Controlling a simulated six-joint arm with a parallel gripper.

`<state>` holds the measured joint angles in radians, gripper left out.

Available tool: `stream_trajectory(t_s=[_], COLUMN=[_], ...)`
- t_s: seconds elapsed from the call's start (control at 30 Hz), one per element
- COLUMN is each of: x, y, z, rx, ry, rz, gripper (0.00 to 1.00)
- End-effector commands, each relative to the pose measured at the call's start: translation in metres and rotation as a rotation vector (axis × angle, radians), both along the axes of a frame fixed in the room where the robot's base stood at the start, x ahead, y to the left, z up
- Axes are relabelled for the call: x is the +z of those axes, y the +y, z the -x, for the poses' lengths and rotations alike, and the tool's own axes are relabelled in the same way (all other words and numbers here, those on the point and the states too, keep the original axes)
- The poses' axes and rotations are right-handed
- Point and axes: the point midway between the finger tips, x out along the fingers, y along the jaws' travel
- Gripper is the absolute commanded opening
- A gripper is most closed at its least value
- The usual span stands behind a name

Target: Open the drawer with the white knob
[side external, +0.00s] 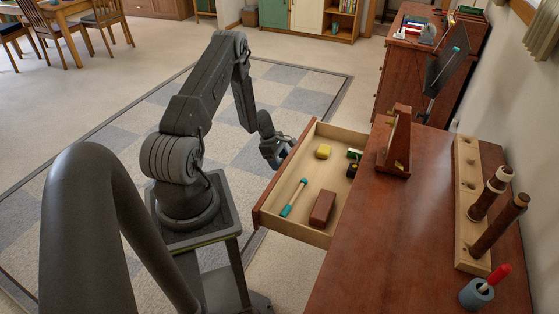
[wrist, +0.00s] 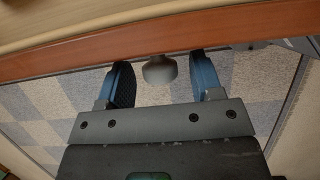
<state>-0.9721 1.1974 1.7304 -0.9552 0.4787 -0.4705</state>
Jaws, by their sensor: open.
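The drawer (side external: 262,215) is pulled well out of the reddish-brown wooden cabinet in the side external view. Its front board (wrist: 60,68) crosses the top of the wrist view. The pale knob (wrist: 160,70) sticks out from that board, looking greyish-white in shade; I cannot make it out in the side view. My gripper (wrist: 162,82) is open, with one blue-padded finger on each side of the knob and visible gaps between. In the side view my gripper (side external: 277,151) is just outside the drawer front.
Carpeted floor before the drawer is clear.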

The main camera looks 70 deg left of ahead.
Motion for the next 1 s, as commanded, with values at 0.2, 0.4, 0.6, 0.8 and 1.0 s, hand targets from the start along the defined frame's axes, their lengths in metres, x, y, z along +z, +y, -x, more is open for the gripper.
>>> stream_trajectory(t_s=[0.2,0.4,0.6,0.8,1.0], x=[0.028,0.071,0.106,0.123,0.127], y=[0.01,0.022,0.032,0.037,0.037], z=[0.008,0.02,0.031,0.036,0.037], rx=[0.003,0.003,0.003,0.002,0.001], ry=[-0.002,-0.003,-0.002,0.0,0.0], rz=[-0.005,-0.006,-0.004,-0.002,0.0], gripper=[0.6,0.6,0.6,0.6,0.6])
